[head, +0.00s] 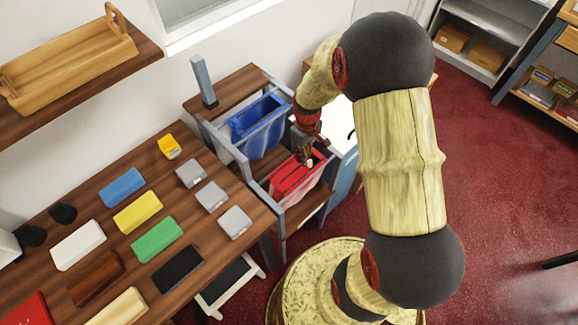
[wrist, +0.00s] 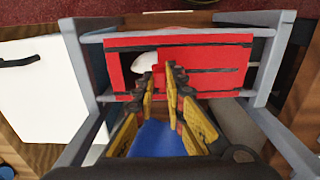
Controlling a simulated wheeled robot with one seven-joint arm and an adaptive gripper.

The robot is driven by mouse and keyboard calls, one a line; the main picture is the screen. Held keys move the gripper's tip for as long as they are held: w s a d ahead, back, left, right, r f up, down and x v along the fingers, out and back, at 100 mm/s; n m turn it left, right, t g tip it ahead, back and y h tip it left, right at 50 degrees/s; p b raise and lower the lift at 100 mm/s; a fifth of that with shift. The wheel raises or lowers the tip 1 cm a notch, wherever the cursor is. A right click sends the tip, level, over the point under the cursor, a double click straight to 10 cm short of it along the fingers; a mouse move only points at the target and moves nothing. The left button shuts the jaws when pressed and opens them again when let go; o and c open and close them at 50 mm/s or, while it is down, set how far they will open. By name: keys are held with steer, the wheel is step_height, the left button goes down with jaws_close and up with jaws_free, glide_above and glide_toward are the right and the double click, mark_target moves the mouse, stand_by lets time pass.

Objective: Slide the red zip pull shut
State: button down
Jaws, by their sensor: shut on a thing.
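A red pouch (head: 289,182) with a flat red top hangs in a grey frame. In the wrist view its red top (wrist: 122,68) shows dark lines running left to right. My gripper (head: 306,159) is over the pouch top, pointing down. In the wrist view its yellow-and-black fingers (wrist: 164,72) are close together at the middle of the red top, shut on the small zip pull, which they mostly hide. A pale rounded piece (wrist: 144,62) shows just left of the fingertips.
A blue pouch (head: 263,143) hangs in the frame behind the red one. Grey rails (head: 247,170) border both pouches. A wooden counter (head: 213,168) with coloured blocks lies to the left. A white panel (wrist: 45,92) with a black handle shows left in the wrist view.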

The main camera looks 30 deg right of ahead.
steer(key=d, duration=0.2)
steer(key=w+d, duration=0.1)
steer(key=d, duration=0.1)
steer(key=w+d, duration=0.1)
steer(key=shift+d, duration=0.4)
steer(key=c, duration=2)
jaws_free()
steer(key=shift+d, duration=0.2)
steer(key=shift+o, duration=0.8)
steer(key=shift+a, duration=0.1)
step_height(320, 180, up, 12)
